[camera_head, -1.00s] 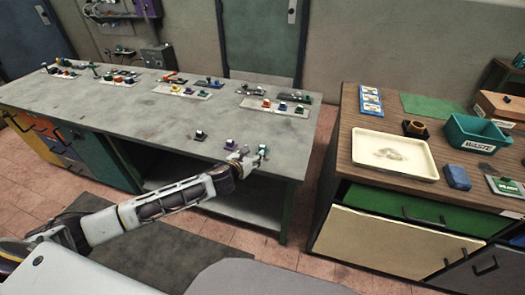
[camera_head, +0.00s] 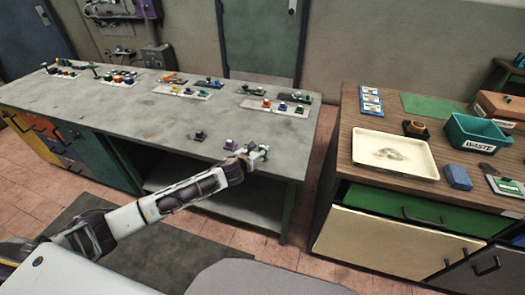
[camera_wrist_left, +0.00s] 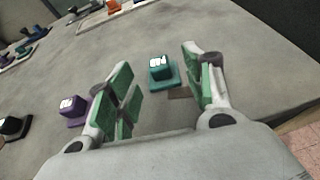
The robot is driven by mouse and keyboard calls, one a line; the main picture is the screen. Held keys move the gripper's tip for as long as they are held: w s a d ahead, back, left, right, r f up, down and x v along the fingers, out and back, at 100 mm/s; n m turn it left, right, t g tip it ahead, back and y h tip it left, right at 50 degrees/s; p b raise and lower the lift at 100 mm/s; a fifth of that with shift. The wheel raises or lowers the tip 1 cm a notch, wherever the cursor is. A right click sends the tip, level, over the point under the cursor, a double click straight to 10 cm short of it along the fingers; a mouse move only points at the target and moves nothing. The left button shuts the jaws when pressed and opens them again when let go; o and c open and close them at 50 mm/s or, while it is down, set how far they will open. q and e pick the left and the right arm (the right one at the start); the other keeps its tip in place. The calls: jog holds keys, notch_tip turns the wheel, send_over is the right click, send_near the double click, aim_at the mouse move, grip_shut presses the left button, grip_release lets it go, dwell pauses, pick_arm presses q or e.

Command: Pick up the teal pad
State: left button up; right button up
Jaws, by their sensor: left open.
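The teal pad (camera_wrist_left: 160,76) is a small teal block with a white-marked top on a flat base. It sits on the grey bench top, ahead of and between the two fingers of my left gripper (camera_wrist_left: 157,78) in the left wrist view. The left gripper is open, with green finger pads, and nothing is held in it. In the head view the left gripper (camera_head: 258,153) is over the bench's front right edge and partly covers the teal pad. My right gripper is not in view.
A purple pad (camera_wrist_left: 73,110) stands just left of the left finger, and a black one (camera_wrist_left: 13,127) farther left. Trays of coloured parts (camera_head: 275,107) line the back of the bench (camera_head: 130,115). A wooden counter (camera_head: 385,190) with a waste bin (camera_head: 478,134) stands at right.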

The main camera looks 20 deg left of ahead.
aim_at(263, 146)
pick_arm(q)
jog(key=shift+x, duration=2.1)
jog(key=shift+w+a+f, duration=0.1)
jog(key=shift+w+f, duration=0.1)
jog(key=shift+w, duration=0.25)
jog(key=c, duration=0.7)
jog(key=shift+r, duration=0.1)
